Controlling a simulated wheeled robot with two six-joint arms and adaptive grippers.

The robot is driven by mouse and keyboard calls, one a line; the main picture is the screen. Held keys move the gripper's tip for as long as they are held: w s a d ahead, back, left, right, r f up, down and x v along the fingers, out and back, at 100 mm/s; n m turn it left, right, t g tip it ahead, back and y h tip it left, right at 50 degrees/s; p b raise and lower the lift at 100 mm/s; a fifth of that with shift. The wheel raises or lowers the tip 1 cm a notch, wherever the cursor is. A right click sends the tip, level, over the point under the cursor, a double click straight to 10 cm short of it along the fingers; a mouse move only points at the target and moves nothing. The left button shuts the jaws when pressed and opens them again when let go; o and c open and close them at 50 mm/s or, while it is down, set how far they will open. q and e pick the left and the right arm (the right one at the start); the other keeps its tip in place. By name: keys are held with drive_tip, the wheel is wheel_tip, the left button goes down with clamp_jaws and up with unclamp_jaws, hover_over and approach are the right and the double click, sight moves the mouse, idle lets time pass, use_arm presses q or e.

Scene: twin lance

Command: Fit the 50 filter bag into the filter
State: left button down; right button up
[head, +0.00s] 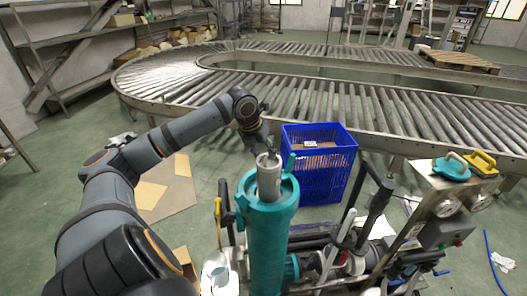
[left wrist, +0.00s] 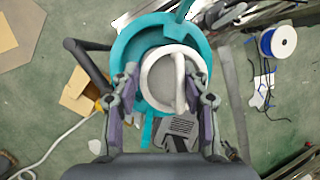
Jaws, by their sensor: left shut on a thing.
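The teal filter housing (head: 268,235) stands upright with its top open; its rim also shows in the left wrist view (left wrist: 128,48). A pale grey filter bag (head: 269,180), a tall cylinder, stands upright in the housing's mouth with its upper part above the rim. Its round white top with a handle bar shows in the left wrist view (left wrist: 158,82). My left gripper (head: 262,150) is above the bag and shut on its top, one finger on each side. The bag's lower part is hidden inside the housing. I cannot read a number on it. My right gripper is not in view.
A blue crate (head: 318,165) stands behind the housing. A teal lid (head: 451,169) and a yellow handled piece (head: 482,162) rest on the equipment at right. A roller conveyor (head: 300,97) curves behind. Cardboard (head: 170,190) lies on the floor at left.

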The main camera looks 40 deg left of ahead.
sight(263, 185)
use_arm(q)
drive_tip(key=shift+f+b, duration=0.65)
drive_tip(key=shift+f, duration=0.55)
drive_tip(key=shift+f+b, duration=1.9)
drive_tip(key=shift+f, duration=2.5)
drive_tip(key=shift+f+b, duration=1)
drive_tip(key=shift+f, duration=0.85)
drive_tip(key=shift+r, duration=0.1)
